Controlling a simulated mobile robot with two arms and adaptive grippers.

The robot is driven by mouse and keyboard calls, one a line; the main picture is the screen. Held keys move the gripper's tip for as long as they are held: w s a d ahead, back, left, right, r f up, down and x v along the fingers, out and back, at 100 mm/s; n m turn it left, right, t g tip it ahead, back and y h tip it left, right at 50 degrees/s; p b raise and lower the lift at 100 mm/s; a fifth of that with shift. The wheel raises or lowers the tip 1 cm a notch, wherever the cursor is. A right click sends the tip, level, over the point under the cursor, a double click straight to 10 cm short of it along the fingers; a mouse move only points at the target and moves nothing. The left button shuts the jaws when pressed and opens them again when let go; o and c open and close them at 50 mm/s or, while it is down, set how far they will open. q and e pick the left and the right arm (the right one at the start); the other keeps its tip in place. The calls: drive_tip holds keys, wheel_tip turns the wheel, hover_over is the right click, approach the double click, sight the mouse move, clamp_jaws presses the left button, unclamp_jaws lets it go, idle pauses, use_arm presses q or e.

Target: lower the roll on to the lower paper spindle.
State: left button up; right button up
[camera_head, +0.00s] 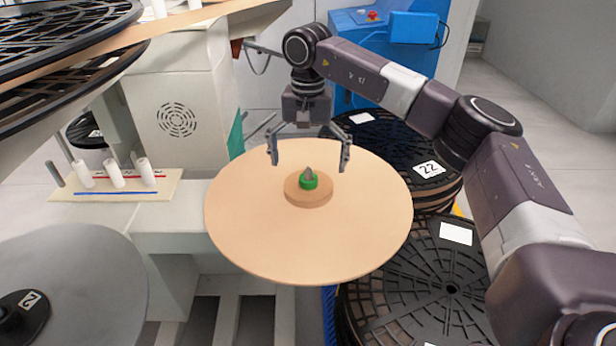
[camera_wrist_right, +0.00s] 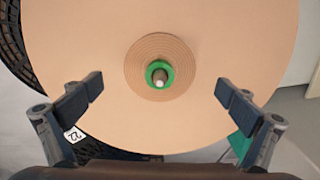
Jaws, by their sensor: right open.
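A large flat tan paper roll (camera_head: 250,225) lies level in the middle of the head view, with a raised core at its centre. A green ring with a grey tip, the spindle end (camera_head: 308,179), pokes up through the core. The roll (camera_wrist_right: 230,50) and the green-ringed spindle (camera_wrist_right: 159,75) also show in the right wrist view. My right gripper (camera_head: 309,150) is open, its fingers spread wide above the roll's far part, apart from the core and holding nothing. What lies under the roll is hidden. My left gripper is not in view.
Stacked black reels, one labelled 22 (camera_head: 428,169), stand behind and right of the roll. More black reels (camera_head: 420,280) are at front right. A grey disc (camera_head: 75,285) is at lower left. White pegs (camera_head: 115,173) stand on a tray. Black reels overhang the upper left.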

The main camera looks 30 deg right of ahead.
wheel_tip(320, 180, up, 5)
drive_tip(key=shift+r+p, duration=0.1)
drive_tip(key=shift+p, duration=0.2)
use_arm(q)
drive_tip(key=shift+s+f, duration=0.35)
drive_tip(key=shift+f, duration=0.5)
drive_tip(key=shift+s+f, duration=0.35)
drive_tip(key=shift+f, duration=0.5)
use_arm(e)
drive_tip(key=shift+r, duration=0.65)
